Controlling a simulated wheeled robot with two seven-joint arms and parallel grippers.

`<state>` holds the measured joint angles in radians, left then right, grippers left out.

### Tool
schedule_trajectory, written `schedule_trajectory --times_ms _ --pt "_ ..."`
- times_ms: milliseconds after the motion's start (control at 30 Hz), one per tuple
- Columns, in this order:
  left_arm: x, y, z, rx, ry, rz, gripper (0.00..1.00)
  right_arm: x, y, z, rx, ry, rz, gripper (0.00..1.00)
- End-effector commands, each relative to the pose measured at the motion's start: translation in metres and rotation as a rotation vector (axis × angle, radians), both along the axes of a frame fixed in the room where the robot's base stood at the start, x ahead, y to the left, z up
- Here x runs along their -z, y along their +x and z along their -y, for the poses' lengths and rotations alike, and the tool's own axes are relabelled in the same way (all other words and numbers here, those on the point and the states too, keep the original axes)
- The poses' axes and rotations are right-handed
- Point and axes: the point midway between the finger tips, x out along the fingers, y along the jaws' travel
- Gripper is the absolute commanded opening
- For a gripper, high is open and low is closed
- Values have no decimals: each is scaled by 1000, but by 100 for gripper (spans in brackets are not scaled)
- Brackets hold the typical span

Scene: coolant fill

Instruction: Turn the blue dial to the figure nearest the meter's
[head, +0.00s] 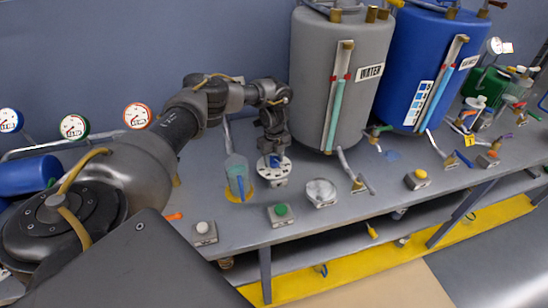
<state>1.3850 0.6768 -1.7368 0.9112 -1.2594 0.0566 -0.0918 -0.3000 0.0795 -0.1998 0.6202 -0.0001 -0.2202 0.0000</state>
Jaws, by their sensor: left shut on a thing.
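The blue dial (275,161) sits on a white round plate (283,169) with dark marks around its edge, on the bench. My left gripper (273,153) comes down from above and is shut on the blue dial; the fingers hide part of it. The figures on the plate are too small to read. Three round meters stand at the left by the wall: one blue-rimmed (9,120), one green-rimmed (74,126) and one red-rimmed (138,115). Their readings are too small to make out. My right gripper is not in view.
A clear container with bluish liquid (237,178) stands just left of the dial. Grey (308,75) and blue (405,75) tanks stand behind right. White (203,228), green (281,210) and yellow (421,174) buttons and a round silvery dish (321,191) line the bench's front.

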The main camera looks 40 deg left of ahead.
Motion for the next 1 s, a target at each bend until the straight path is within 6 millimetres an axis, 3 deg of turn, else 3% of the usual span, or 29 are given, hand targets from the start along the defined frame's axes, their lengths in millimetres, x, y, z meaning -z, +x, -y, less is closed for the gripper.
schedule_trajectory --times_ms 500,533,700,1000 --pt "-1 1 -2 -27 4 4 18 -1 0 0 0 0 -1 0" --pt "-1 1 -2 -27 4 4 42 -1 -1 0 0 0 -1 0" --pt "-1 1 -2 -26 3 2 63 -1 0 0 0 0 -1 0" --pt "-2 1 -1 -24 1 3 63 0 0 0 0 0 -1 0"
